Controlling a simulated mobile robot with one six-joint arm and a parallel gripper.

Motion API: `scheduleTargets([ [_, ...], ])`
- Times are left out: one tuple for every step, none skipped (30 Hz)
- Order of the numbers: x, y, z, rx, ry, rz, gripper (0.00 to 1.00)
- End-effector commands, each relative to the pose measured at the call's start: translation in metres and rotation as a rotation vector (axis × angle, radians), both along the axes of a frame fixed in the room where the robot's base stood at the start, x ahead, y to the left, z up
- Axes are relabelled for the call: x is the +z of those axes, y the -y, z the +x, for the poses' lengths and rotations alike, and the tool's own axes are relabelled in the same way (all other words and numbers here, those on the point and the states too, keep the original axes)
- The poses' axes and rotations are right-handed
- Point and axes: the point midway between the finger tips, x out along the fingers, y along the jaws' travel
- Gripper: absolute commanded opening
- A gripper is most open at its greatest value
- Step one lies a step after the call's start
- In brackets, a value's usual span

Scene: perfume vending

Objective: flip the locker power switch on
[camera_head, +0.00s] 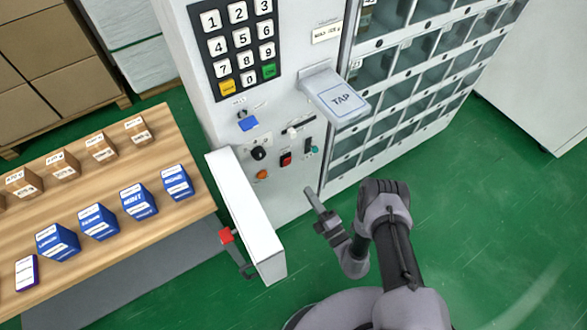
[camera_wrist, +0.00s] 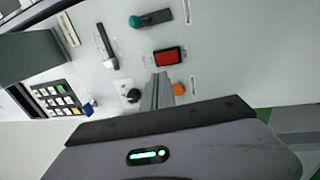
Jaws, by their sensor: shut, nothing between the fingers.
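The locker's control panel (camera_head: 250,110) carries a red rocker switch in a black frame (camera_head: 286,160). In the wrist view the red rocker (camera_wrist: 168,57) is near the top centre, just beyond my fingertips. I cannot read its label or tell its on or off position. My gripper (camera_head: 310,193) is shut and empty, below and to the right of the switch in the head view. In the wrist view its narrow fingers (camera_wrist: 161,78) point at the panel between the black knob (camera_wrist: 131,95) and the orange button (camera_wrist: 179,89). Contact with the panel is not visible.
A green-ended lever (camera_wrist: 150,19) and a slider (camera_wrist: 107,47) are near the switch. A TAP reader (camera_head: 335,95) juts out above. A table (camera_head: 80,190) holds several boxes. The green floor at right is clear.

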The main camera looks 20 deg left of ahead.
Motion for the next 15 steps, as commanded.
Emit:
scheduleTargets([
  [-0.002,-0.009,0.007,0.005,0.004,0.000,0.00],
  [-0.001,-0.014,0.011,0.004,0.003,0.000,0.00],
  [0.001,-0.021,0.016,0.004,0.003,0.001,0.00],
  [0.002,-0.026,0.021,0.004,0.004,0.001,0.00],
  [0.003,-0.031,0.025,0.004,0.004,0.001,0.00],
  [0.005,-0.037,0.030,0.004,0.004,0.001,0.00],
  [0.006,-0.042,0.035,0.005,0.004,0.000,0.00],
  [0.007,-0.047,0.039,0.003,0.004,0.001,0.00],
  [0.009,-0.053,0.044,0.003,0.003,0.001,0.00],
  [0.010,-0.057,0.048,0.003,0.004,0.001,0.00],
  [0.011,-0.061,0.051,0.002,0.003,0.001,0.00],
  [0.012,-0.066,0.055,0.002,0.002,0.001,0.00],
  [0.013,-0.069,0.058,0.002,0.003,0.001,0.00],
  [0.014,-0.071,0.060,0.002,0.002,0.001,0.00],
  [0.015,-0.074,0.063,0.002,0.002,0.001,0.00],
])
